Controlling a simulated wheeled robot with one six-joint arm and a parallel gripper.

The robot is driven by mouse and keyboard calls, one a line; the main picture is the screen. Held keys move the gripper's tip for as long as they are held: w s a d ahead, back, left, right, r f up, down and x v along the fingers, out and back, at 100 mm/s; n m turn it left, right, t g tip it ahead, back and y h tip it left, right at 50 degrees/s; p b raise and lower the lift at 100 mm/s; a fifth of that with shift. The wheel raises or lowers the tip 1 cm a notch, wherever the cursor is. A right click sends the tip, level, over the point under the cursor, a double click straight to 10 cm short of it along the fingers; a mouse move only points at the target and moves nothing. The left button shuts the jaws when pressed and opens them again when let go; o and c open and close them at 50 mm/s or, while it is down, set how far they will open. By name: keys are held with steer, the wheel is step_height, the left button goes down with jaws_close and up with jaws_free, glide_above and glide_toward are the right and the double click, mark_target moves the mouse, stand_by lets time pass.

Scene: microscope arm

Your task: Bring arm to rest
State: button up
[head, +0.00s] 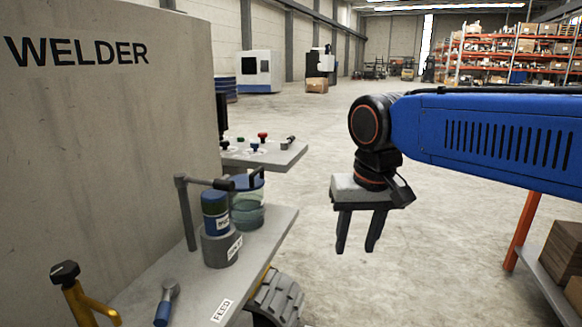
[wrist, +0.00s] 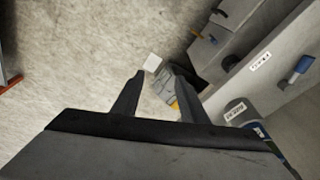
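My blue arm (head: 480,135) reaches in from the right in the head view, with its wrist bent down. My gripper (head: 357,247) points downward over open floor, to the right of the grey shelf (head: 160,285). Its two dark fingers are apart with nothing between them. They also show apart in the wrist view (wrist: 160,80). On the shelf, a dark post (head: 187,215) carries a short horizontal arm (head: 205,182). My gripper touches none of these.
A clear container (head: 247,212) stands beside the cylinder. A blue-handled tool (head: 165,305) lies near the "FEED" label (head: 221,310). An orange-posted rack (head: 522,230) stands right. Middle floor is clear.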

steer(key=s+d+f+m+t, duration=0.1)
steer(key=s+d+f+t, duration=0.1)
steer(key=s+d+f, duration=1)
steer(key=d+f, duration=0.2)
steer(key=d, duration=0.2)
steer(key=shift+t+h, duration=0.3)
